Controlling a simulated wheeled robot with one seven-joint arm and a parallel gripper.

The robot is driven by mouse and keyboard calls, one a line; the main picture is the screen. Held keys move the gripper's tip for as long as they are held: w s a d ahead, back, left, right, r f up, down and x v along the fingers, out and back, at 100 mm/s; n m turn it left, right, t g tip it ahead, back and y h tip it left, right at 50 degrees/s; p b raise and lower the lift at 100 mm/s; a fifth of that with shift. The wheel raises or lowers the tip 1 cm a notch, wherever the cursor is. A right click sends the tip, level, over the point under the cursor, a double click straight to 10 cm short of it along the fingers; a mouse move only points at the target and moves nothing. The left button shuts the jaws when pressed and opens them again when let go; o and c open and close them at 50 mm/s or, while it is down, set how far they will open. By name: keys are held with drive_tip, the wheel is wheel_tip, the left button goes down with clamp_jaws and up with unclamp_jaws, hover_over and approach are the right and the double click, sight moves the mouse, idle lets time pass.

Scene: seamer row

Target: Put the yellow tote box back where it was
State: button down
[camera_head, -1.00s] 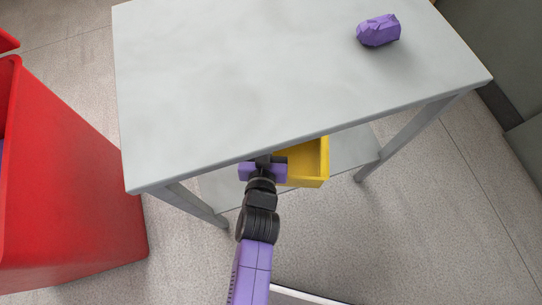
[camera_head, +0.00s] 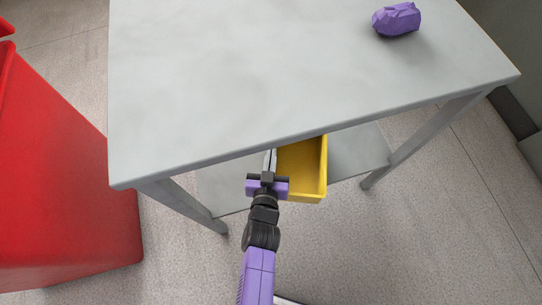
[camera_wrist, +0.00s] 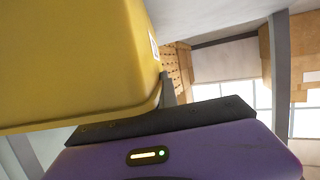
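The yellow tote box (camera_head: 313,195) is under the table top, at the front of the lower shelf, with its open side up. Its front reaches out past the shelf's front edge; whether it rests on the shelf or hangs just above it, I cannot tell. My gripper (camera_head: 270,160) is at the box's left wall and looks shut on it. In the wrist view the box (camera_wrist: 75,60) fills the upper left. One grey finger of my gripper (camera_wrist: 167,92) lies against its side; the other finger is hidden. The table top hides the back of the box.
The grey table (camera_head: 270,90) has a lower shelf (camera_head: 358,150) with bare room to the right of the box and legs at both front corners. A purple lump (camera_head: 397,19) lies on the top at the back right. A red bin (camera_head: 60,190) stands on the left.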

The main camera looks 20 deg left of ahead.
drive_tip(key=c, duration=1.6)
unclamp_jaws()
drive_tip(key=shift+c, duration=0.2)
drive_tip(key=shift+s+r, duration=0.1)
drive_tip(key=shift+s, duration=0.05)
drive_tip(key=shift+s+r, duration=0.15)
drive_tip(key=shift+s, duration=0.05)
drive_tip(key=p+v, duration=0.4)
drive_tip(key=v, duration=0.7)
drive_tip(key=shift+s+d, duration=0.2)
